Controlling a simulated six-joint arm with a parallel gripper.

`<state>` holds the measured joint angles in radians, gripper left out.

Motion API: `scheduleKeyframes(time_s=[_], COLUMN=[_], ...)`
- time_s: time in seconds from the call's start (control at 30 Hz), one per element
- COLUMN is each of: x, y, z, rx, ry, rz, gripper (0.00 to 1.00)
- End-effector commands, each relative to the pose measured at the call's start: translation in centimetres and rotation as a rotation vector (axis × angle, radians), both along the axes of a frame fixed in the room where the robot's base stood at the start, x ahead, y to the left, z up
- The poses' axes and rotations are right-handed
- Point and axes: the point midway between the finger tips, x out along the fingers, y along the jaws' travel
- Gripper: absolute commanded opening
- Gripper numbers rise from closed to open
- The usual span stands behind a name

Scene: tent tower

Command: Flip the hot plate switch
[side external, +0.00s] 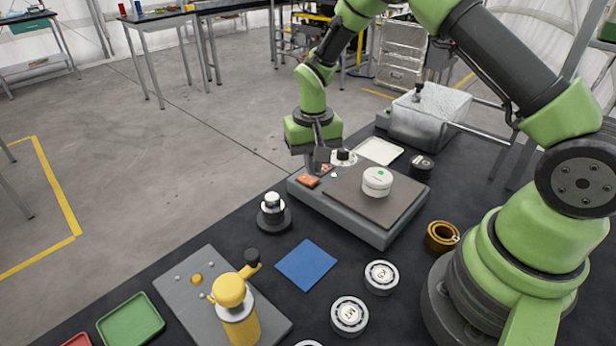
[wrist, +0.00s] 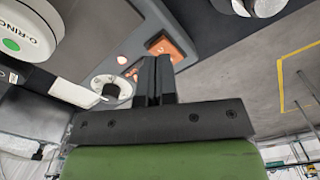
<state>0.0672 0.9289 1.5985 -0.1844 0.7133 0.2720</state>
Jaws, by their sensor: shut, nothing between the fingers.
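The hot plate (side external: 375,234) is a grey box with a brown top, near the middle of the side view. Its orange switch (side external: 308,181) sits at the front left end of the panel, and it shows in the wrist view (wrist: 170,47) just past my fingertips. A small light glows beside it. My gripper (side external: 311,170) is shut and empty, pointing down right by the switch. In the wrist view my gripper's fingers (wrist: 156,62) overlap the switch's lower left edge; I cannot tell whether they touch it.
A white O-ring container (side external: 377,182) stands on the hot plate. A round knob (side external: 343,158) sits on the panel beside my gripper. A black-and-white fixture (side external: 272,211), a blue mat (side external: 306,264) and a yellow press (side external: 236,305) are in front. A clear box (side external: 430,115) stands behind.

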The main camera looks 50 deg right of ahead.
Motion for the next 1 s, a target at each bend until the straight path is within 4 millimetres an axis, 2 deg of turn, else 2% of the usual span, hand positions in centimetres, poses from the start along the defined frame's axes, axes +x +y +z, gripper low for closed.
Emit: scheduleKeyframes(time_s=[1.0], x=[0.0], y=[0.0], z=[-1.6], rx=[0.000], ry=[0.001], rz=[-0.001], gripper=[0.00])
